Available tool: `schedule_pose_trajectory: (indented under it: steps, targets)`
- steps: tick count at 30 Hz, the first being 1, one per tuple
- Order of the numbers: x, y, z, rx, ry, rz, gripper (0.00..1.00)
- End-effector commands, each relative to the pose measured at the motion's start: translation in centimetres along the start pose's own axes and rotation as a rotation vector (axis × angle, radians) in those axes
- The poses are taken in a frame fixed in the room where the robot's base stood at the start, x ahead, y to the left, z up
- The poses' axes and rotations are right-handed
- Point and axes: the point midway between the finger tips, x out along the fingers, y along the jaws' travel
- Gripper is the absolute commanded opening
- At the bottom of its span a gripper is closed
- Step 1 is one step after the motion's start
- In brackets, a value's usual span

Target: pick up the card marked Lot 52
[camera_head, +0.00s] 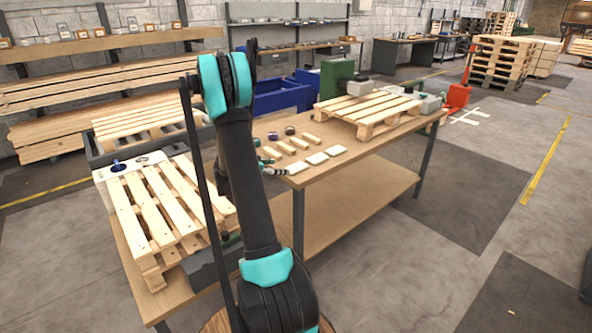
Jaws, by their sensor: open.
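Three small white cards lie in a slanting row on the wooden workbench (365,148): a near-left card (298,167), a middle card (317,158) and a far-right card (335,150). Any lettering is too small to read, so I cannot tell which is Lot 52. My gripper (284,172) is low over the bench, just left of the near-left card and close to it. I cannot tell whether they touch. It is open, with no object visible in it. My arm hides part of the bench to its left.
Several wooden blocks (299,142) lie behind the cards, with dark and purple rolls (273,135) beyond. A pallet (368,108) stands on the bench's far end, and another pallet (150,205) fills the left side. The bench's front strip is clear.

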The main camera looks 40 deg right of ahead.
Motion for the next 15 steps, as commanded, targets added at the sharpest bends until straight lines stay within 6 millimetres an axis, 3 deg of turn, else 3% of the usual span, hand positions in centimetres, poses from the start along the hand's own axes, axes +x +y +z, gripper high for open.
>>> schedule_pose_trajectory:
  steps: [3, 15]
  targets:
    - [1.8, 0.1, 0.0, 0.000, -0.001, 0.002, 0.76]
    - [4.5, 0.4, 0.0, 0.001, -0.001, 0.001, 0.76]
